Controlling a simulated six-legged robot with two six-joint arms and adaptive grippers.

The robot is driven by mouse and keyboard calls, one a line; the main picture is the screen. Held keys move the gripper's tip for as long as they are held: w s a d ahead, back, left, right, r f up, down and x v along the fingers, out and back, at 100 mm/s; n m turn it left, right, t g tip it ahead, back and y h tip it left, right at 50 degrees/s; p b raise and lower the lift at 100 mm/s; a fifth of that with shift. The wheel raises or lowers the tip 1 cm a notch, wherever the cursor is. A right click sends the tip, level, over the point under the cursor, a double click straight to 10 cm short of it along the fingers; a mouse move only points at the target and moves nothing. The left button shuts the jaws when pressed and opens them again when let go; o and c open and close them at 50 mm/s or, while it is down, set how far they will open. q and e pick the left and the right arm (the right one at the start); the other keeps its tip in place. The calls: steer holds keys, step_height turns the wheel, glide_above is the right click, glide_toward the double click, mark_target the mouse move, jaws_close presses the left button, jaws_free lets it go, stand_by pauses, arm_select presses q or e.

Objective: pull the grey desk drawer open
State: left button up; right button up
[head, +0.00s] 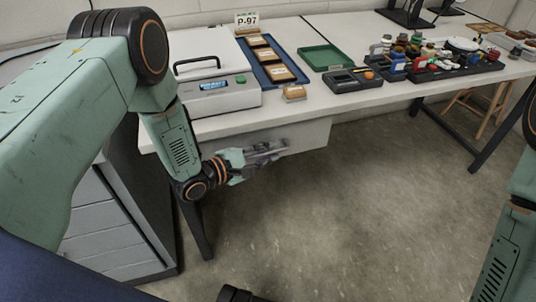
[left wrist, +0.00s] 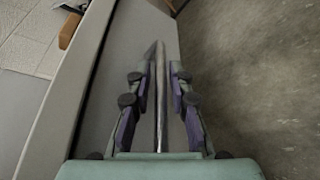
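The grey desk drawer (head: 312,134) hangs under the front edge of the white desk, and its front looks about flush with that edge. Its front also shows in the left wrist view (left wrist: 108,110). A thin bar handle (left wrist: 160,95) runs along the drawer front and lies between my left gripper's fingers. My left gripper (head: 278,149) is at the drawer front; in the left wrist view (left wrist: 160,78) its fingers stand apart on both sides of the bar, with gaps visible. My right arm is at the right edge of the head view; its gripper is out of frame.
The desk (head: 345,108) carries a white lidded device (head: 222,90), a blue tray (head: 247,50), a green tray (head: 325,58) and a dark box (head: 352,80). A grey drawer cabinet (head: 105,225) stands at the left. The concrete floor (head: 350,215) before the desk is clear.

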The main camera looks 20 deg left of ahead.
arm_select(q)
steer(key=shift+w+d, duration=0.15)
steer(key=shift+d, duration=0.05)
jaws_close()
stand_by(0.5)
